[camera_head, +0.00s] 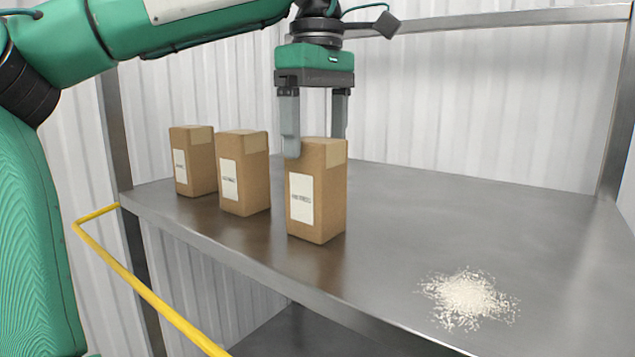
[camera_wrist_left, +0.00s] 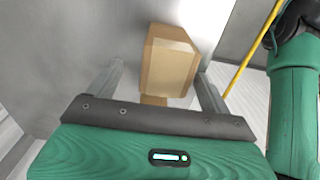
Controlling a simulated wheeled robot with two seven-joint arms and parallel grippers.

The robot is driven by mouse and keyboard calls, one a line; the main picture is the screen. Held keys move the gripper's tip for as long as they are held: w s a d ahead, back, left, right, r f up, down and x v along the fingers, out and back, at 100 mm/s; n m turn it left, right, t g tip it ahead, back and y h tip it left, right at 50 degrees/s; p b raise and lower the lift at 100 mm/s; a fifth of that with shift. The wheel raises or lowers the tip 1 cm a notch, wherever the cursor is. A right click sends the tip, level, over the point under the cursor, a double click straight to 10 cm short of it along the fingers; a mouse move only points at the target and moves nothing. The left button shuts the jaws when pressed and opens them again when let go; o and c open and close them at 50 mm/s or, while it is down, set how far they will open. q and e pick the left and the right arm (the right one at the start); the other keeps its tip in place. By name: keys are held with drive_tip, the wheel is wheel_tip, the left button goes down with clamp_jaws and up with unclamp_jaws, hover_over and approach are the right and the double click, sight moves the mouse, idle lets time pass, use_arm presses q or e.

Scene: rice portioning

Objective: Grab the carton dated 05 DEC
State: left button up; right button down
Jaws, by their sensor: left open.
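Three brown cartons with white labels stand upright in a row on the metal shelf: the left carton (camera_head: 194,161), the middle carton (camera_head: 243,173) and the right carton (camera_head: 317,190). The label print is too small to read, so I cannot tell which is dated 05 DEC. My left gripper (camera_head: 316,145) points down, open, over the right carton. One finger overlaps the carton's top left corner in the head view; the other is behind its top. In the left wrist view a carton (camera_wrist_left: 168,62) lies between the two spread fingers. My right gripper is not in view.
The grey metal shelf (camera_head: 450,220) is clear to the right of the cartons, except for a pile of spilled rice (camera_head: 467,298) near the front edge. A yellow rail (camera_head: 150,296) runs along the front left. A corrugated wall (camera_head: 480,110) stands behind.

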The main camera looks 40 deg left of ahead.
sight(317, 176)
use_arm(q)
drive_tip(key=shift+f, duration=0.5)
drive_tip(key=shift+s+d+f+p, duration=0.15)
drive_tip(key=shift+s+f+p, duration=0.15)
drive_tip(key=shift+p, duration=0.2)
wheel_tip(317, 176, down, 4)
drive_tip(key=shift+p, duration=1.1)
drive_tip(key=shift+f, duration=0.35)
drive_tip(key=shift+d, duration=0.1)
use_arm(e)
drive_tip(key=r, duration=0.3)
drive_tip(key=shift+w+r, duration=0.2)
use_arm(q)
drive_tip(key=shift+c, duration=0.2)
drive_tip(key=c, duration=1.2)
drive_tip(key=shift+c, duration=0.2)
drive_tip(key=shift+r, duration=0.1)
